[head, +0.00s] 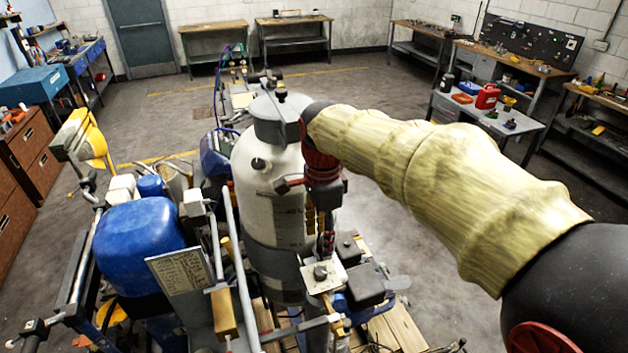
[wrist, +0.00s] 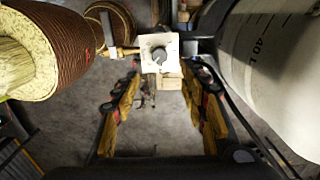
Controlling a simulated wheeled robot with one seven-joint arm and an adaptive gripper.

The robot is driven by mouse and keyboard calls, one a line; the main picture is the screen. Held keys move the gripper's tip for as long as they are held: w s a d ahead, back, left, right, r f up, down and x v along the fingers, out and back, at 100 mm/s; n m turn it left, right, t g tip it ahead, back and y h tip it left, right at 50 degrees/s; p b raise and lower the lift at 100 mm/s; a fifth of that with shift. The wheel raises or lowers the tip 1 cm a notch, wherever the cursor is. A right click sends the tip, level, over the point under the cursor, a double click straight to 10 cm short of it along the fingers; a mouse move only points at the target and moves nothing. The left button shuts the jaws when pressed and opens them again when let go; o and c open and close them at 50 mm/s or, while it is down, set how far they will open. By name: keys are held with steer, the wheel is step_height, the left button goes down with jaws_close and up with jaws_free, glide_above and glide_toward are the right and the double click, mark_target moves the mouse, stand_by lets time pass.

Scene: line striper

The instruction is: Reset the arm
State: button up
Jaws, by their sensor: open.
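My arm, in a pale yellow cloth sleeve, reaches in from the right in the head view. My gripper (head: 326,232) hangs pointing down in front of the white tank (head: 270,190) of the line striper. In the wrist view my gripper (wrist: 164,76) is open, its two yellow-padded fingers spread apart with nothing held. A white square plate with a grey knob (wrist: 158,57) shows beyond the fingertips; it also shows in the head view (head: 321,273). Whether a finger touches it I cannot tell.
A blue tank (head: 140,245) and a paper label card (head: 180,270) are on the machine's left. A small table with a red can (head: 487,96) stands at right. Workbenches line the walls. Grey floor is clear around the machine. The white tank (wrist: 270,70) is close at right in the wrist view.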

steer(key=s+d+f+n+t+b, duration=0.2)
steer(key=s+d+f+n+b, duration=0.5)
steer(key=s+f+b, duration=0.2)
steer(key=s+d+f+n+t+b, duration=0.3)
steer(key=s+d+f+n+b, duration=0.4)
steer(key=s+f+n+b, duration=0.1)
steer(key=s+f+b, duration=0.1)
steer(key=s+b, duration=0.1)
steer(key=s, duration=0.1)
steer(key=shift+d+f+t, duration=0.15)
steer(key=shift+t, duration=0.15)
steer(key=shift+c, duration=0.3)
